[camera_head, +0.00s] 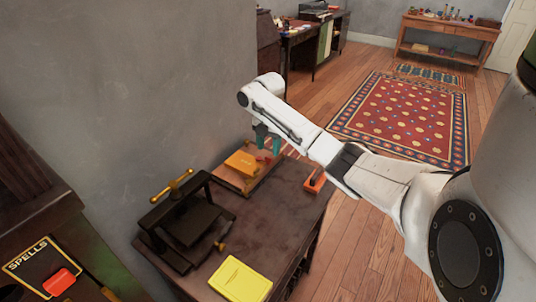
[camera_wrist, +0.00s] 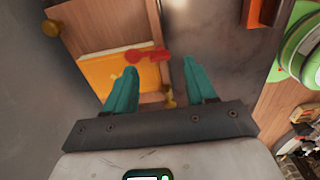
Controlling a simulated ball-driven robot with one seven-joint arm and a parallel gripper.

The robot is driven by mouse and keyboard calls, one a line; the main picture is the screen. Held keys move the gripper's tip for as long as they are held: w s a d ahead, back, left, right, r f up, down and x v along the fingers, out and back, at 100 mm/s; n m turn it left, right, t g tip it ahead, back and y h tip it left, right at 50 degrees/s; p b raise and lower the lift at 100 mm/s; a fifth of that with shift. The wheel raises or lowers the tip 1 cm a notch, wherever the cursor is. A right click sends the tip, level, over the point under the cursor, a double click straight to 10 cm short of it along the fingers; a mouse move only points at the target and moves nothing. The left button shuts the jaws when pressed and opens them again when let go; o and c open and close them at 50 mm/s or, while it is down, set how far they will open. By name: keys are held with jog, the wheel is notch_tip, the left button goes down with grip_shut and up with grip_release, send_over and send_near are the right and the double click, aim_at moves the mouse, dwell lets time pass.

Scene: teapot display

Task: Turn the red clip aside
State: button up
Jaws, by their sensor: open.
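The red clip (camera_wrist: 148,55) shows in the wrist view just beyond my fingertips, across the right edge of an orange book (camera_wrist: 100,72). The book lies on a wooden board (camera_wrist: 85,20). My gripper (camera_wrist: 160,67) is open, with teal fingers. The clip is nearer the left finger and partly spans the gap; I cannot tell whether a finger touches it. In the head view my gripper (camera_head: 267,143) hangs over the right side of the orange book (camera_head: 243,162), and the clip is small and mostly hidden there.
The dark table (camera_head: 265,225) also bears a black press (camera_head: 185,220) with a brass handle, a yellow book (camera_head: 240,280) at the front, and an orange object (camera_head: 314,181) at the right edge. The table's middle is clear. A grey wall (camera_head: 130,90) stands close behind.

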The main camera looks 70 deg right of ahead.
aim_at(268, 157)
jog(key=shift+f, duration=2)
jog(key=shift+c, duration=0.2)
grip_shut()
